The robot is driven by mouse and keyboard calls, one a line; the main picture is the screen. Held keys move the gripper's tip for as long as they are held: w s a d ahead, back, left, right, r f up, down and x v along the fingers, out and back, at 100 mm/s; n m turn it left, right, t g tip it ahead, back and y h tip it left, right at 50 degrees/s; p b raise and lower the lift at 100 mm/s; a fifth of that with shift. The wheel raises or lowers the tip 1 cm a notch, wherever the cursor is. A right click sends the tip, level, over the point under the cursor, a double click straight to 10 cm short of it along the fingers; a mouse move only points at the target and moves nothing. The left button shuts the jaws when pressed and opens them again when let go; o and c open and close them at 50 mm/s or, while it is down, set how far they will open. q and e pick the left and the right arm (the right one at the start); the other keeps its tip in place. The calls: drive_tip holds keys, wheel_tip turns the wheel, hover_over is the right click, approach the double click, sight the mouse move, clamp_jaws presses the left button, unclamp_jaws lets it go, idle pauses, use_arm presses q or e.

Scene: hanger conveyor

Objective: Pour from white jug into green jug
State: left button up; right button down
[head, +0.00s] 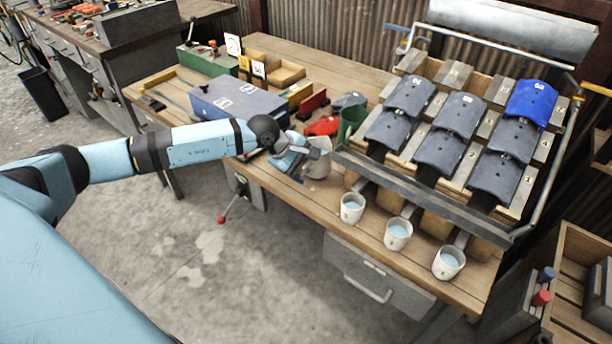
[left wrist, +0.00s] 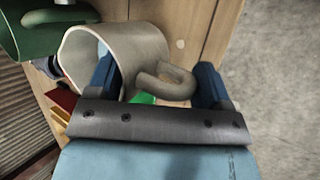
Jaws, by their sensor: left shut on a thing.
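My left gripper (head: 298,147) is shut on the white jug (head: 318,160) near the bench's front edge. In the left wrist view, the gripper's two fingers (left wrist: 157,66) lie on either side of the white jug's handle (left wrist: 172,84), and its round mouth (left wrist: 85,60) faces the upper left. I cannot tell how far it is tilted. The green jug (head: 352,122) stands just behind and to the right of it, partly hidden by the rack. My right gripper is not in view.
Three white cups (head: 398,234) with pale blue liquid stand along the bench front. A sloped rack with grey plates (head: 440,152) and one blue plate (head: 530,103) fills the right. A blue-grey box (head: 240,100), red parts and small bins lie behind my arm.

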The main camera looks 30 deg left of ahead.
use_arm(q)
drive_tip(key=shift+w+d+f, duration=0.1)
drive_tip(key=shift+f, duration=0.9)
drive_tip(key=shift+w+d+f, duration=0.1)
drive_tip(key=shift+f, duration=0.85)
drive_tip(key=shift+s+f, duration=0.1)
drive_tip(key=shift+f, duration=0.05)
drive_tip(key=o, duration=0.8)
drive_tip(key=shift+f, duration=0.1)
drive_tip(key=o, duration=0.4)
drive_tip(key=shift+o, duration=0.2)
